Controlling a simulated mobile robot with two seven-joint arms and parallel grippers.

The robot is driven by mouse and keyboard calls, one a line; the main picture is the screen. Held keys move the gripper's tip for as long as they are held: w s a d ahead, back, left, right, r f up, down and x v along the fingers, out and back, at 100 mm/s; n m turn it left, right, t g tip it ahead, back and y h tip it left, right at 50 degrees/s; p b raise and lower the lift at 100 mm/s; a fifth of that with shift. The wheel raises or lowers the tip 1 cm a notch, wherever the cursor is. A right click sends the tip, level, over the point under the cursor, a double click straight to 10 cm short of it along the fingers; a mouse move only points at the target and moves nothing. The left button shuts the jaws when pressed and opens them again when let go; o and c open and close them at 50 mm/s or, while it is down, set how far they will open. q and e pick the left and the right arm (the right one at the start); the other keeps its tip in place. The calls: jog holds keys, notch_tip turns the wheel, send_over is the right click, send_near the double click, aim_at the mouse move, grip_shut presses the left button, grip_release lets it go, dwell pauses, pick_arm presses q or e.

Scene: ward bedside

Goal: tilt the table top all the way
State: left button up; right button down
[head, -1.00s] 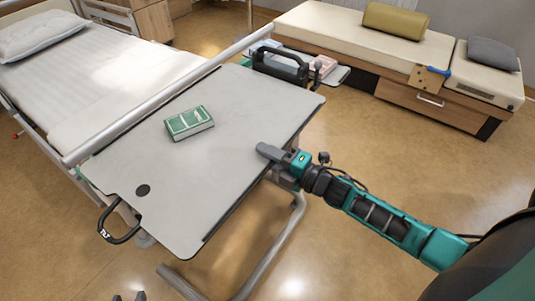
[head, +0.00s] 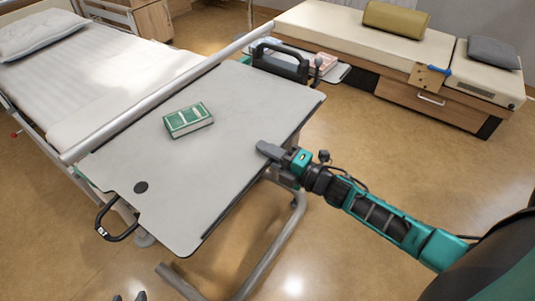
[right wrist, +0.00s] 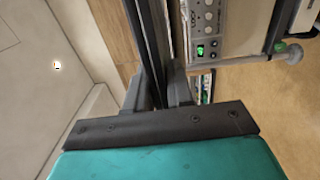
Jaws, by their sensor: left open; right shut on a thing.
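The grey table top (head: 235,120) reaches beside and partly over the bed in the head view. A green book (head: 188,119) lies on it. A black handle with a white label (head: 116,222) is at its near left corner. My right gripper (head: 269,152) is shut on the table top's right-hand edge. In the right wrist view its fingers (right wrist: 158,92) have the dark edge of the table top between them. My left gripper (head: 130,297) is open and empty at the bottom of the head view, below and apart from the table; only its fingertips show.
The bed (head: 110,75) with its rail (head: 150,108) is on the left. A black-handled device (head: 280,62) stands beyond the table's far edge. The table's metal frame (head: 270,245) runs beneath. A padded bench (head: 350,30) is at the back right. The floor at right is mostly clear.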

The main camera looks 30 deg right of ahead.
pick_arm(q)
jog(key=shift+d+f, duration=0.1)
jog(key=shift+d, duration=0.1)
pick_arm(e)
jog(key=shift+f+b, duration=0.15)
jog(key=shift+b, duration=0.3)
jog(key=shift+f+b, duration=0.4)
jog(key=shift+b, duration=0.25)
notch_tip(320, 180, down, 2)
jog(key=t+b, duration=0.1)
jog(key=b, duration=0.3)
jog(key=shift+f, duration=0.15)
pick_arm(q)
jog(key=w+d+f+h+b, duration=0.1)
jog(key=w+d+f+b, duration=0.1)
jog(key=f+b, duration=0.8)
jog(key=shift+w+d+f+b, duration=0.25)
jog(key=shift+d+f+b, duration=0.05)
jog(key=shift+d+b, duration=0.3)
pick_arm(e)
jog(key=f+t, duration=0.1)
jog(key=w+f+t+y, duration=0.1)
jog(key=f, duration=0.1)
jog(key=a+f, duration=0.1)
jog(key=f, duration=0.1)
jog(key=shift+w+f+t+y, duration=0.25)
jog(key=shift+w+t+y, duration=0.15)
